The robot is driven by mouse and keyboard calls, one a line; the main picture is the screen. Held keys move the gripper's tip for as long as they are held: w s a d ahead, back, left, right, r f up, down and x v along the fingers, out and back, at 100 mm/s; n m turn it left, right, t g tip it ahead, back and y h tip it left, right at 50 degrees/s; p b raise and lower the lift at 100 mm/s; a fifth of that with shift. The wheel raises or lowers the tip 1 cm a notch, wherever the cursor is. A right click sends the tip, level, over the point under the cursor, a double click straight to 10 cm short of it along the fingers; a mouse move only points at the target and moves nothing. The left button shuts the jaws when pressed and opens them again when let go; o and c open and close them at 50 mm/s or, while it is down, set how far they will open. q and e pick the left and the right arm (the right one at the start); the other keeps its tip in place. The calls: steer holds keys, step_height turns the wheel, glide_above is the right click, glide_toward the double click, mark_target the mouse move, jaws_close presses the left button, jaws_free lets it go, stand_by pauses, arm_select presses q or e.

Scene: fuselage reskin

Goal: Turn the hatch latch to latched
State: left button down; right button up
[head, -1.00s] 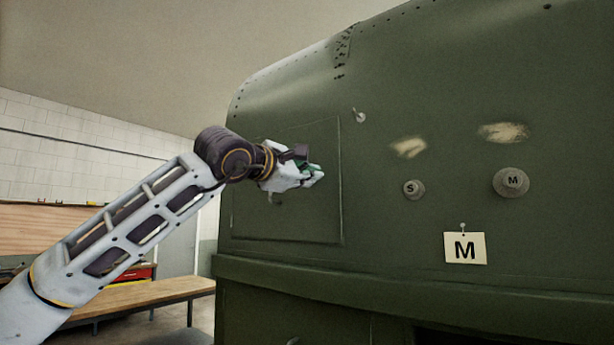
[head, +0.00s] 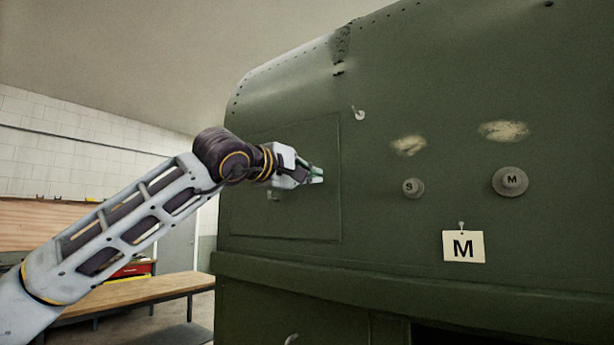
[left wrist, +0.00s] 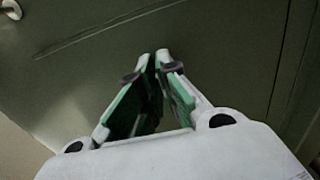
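The hatch (head: 250,222) is a flat rectangular panel in the green fuselage side, and it looks flush. A small pale turn-piece, which looks like the latch (head: 358,114), sits on the skin just outside the hatch's upper right corner. My left gripper (head: 320,175) is in front of the hatch's right part, below and left of the latch. In the left wrist view its green-padded fingers (left wrist: 157,58) meet at the tips, with nothing seen between them. My right gripper is out of view.
Two round knobs, marked S (head: 412,188) and M (head: 512,181), stick out to the right. A ledge (head: 400,281) runs under the hatch. A wooden bench (head: 140,294) stands at the lower left.

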arm_select(q)
steer(key=c, duration=1.7)
jaws_free()
steer(key=shift+o, duration=0.2)
steer(key=v, duration=1.2)
steer(key=shift+d+f, duration=0.1)
